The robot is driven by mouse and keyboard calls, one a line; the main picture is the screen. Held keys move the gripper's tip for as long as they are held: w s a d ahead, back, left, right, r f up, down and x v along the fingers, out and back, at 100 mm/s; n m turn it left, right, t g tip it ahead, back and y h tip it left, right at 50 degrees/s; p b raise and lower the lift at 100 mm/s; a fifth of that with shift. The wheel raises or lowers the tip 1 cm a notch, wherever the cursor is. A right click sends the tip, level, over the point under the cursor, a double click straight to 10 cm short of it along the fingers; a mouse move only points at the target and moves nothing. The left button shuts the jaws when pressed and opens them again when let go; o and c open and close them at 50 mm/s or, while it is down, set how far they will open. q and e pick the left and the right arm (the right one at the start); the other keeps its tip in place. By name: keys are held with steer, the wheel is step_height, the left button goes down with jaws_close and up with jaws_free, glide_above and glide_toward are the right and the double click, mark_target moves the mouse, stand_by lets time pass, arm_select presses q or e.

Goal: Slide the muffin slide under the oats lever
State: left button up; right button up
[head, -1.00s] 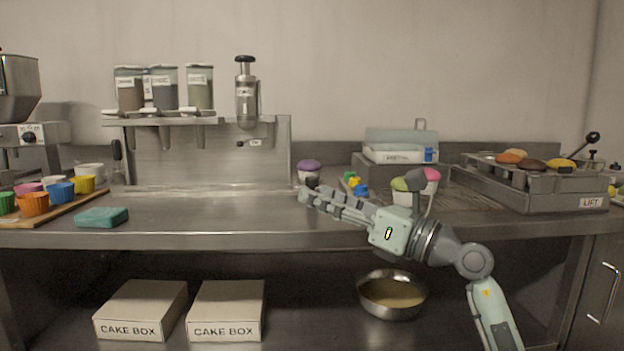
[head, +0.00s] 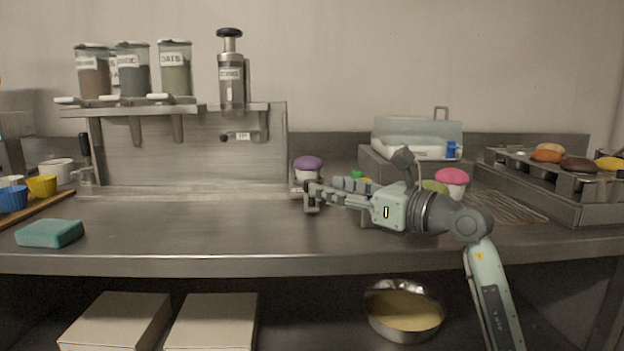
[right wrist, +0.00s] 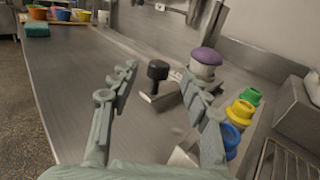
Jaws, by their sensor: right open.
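The muffin slide appears as a black knob (right wrist: 157,71) on a small metal base in the right wrist view, with a purple-topped muffin in a pale cup (right wrist: 204,66) close behind it. In the head view the purple muffin (head: 308,165) shows on the counter, and my gripper largely hides the knob. My right gripper (head: 312,194) is open and points left. Its fingers (right wrist: 160,78) lie to either side of the knob, which looks ungripped.
The counter (head: 200,230) is clear in front of the dispenser. A teal sponge (head: 50,233) lies at left. Blue, yellow and green cups (right wrist: 240,112) stand beside my right finger. A pink muffin (head: 452,180) and a muffin tray lift (head: 560,200) are at right.

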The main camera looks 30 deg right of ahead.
mark_target(312, 181)
steer(key=x, duration=0.4)
steer(key=shift+p, duration=0.3)
steer(key=shift+w+a, duration=0.2)
steer(key=shift+w, duration=0.45)
arm_select(q)
steer(key=x, duration=0.3)
steer(key=shift+d, duration=0.1)
arm_select(e)
steer(key=shift+w, duration=0.1)
steer(key=c, duration=0.9)
jaws_close()
arm_select(q)
steer(key=shift+s, duration=0.35)
